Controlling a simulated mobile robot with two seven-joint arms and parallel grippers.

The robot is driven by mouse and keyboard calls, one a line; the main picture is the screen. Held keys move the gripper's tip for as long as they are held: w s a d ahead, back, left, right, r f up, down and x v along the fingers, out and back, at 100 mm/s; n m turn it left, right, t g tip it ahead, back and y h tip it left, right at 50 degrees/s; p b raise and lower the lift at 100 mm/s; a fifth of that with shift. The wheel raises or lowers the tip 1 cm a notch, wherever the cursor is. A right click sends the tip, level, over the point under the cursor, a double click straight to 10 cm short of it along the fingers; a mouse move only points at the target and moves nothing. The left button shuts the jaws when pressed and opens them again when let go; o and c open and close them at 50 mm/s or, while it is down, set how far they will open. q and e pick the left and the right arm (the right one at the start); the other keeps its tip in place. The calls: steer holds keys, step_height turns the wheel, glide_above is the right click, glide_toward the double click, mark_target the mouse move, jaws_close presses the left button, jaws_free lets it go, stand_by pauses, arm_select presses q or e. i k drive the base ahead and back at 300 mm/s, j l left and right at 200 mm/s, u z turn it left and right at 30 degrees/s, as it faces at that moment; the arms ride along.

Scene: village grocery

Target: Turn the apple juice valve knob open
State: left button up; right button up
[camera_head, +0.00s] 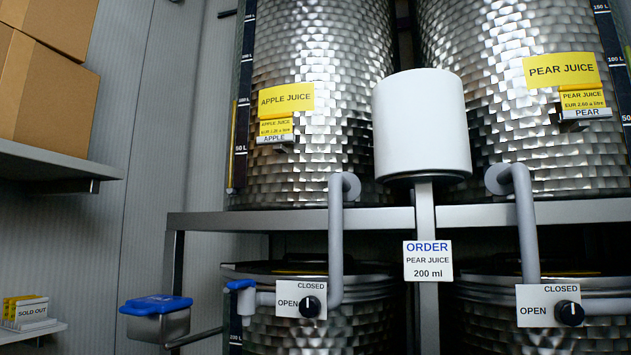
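The apple juice valve knob (310,306) is a small black dial with a white mark, on a white plate (288,301) reading OPEN at left and CLOSED at top right. The mark appears to point up and right, towards CLOSED. A grey pipe (336,240) runs down from the apple juice tank (325,130) to this valve. A blue and white spout (242,297) sits at the pipe's left end. The apple juice label (286,98) is yellow. Neither of my grippers is in view.
A pear juice tank (500,120) stands at right, with its own black knob (571,313). A white cylinder (421,125) stands between the tanks, above an order sign (428,261) reading PEAR JUICE 200 ml. A blue-lidded metal box (157,317) projects at lower left. Cardboard boxes (45,90) sit on a shelf.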

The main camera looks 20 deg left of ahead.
mark_target(310, 306)
steer(key=i+j+z, duration=0.2)
steer(key=j, duration=0.5)
steer(key=j+z, duration=0.15)
steer(key=j, duration=0.6)
